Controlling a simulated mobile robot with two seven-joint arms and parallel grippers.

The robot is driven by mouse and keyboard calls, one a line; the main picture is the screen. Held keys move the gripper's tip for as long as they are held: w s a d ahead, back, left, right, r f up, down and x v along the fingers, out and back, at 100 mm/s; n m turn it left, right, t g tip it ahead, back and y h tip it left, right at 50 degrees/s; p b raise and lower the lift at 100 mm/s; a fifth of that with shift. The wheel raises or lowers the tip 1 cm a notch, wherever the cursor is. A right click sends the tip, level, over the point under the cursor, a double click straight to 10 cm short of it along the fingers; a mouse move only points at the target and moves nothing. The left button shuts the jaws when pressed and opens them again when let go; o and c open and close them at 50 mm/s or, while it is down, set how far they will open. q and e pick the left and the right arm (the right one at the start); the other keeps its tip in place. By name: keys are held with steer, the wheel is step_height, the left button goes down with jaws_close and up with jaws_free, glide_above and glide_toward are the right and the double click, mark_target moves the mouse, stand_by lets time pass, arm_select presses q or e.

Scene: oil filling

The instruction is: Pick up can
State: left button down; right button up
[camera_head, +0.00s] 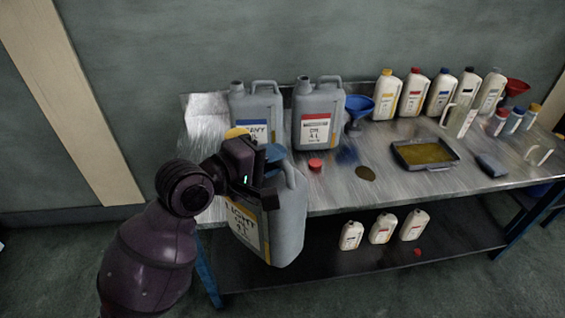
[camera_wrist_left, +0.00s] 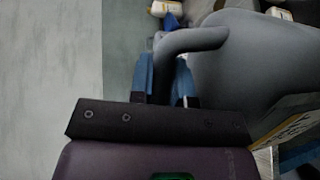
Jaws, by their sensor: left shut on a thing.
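A grey can (camera_head: 284,222) with a yellow-edged label reading LIGHT is at the front left of the table, tilted, with its lower part in front of the table's edge. My left gripper (camera_head: 268,178) is at the top of this can and shut on its handle. In the left wrist view the can (camera_wrist_left: 245,55) fills the right side, and its curved handle runs between the fingers of my left gripper (camera_wrist_left: 168,90). Two more grey cans, one with a blue label (camera_head: 256,112) and one with a red label (camera_head: 316,115), stand upright on the table. My right gripper is not in view.
The metal table (camera_head: 335,190) holds a blue funnel (camera_head: 358,106), a red cap (camera_head: 315,164), an oil tray (camera_head: 425,153) and several white bottles at the back. Small bottles (camera_head: 382,227) stand on the lower shelf. Open floor lies at the left.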

arm_select(q)
steer(key=s+a+r+n+t+y, duration=0.2)
steer(key=a+r+n+t+y, duration=0.1)
steer(key=a+r+n+y, duration=0.1)
step_height(320, 180, up, 3)
steer(key=shift+s+a+f+y, duration=0.2)
steer(key=shift+s+a+y, duration=0.15)
steer(key=shift+a+y, duration=0.15)
steer(key=shift+d+f, duration=0.1)
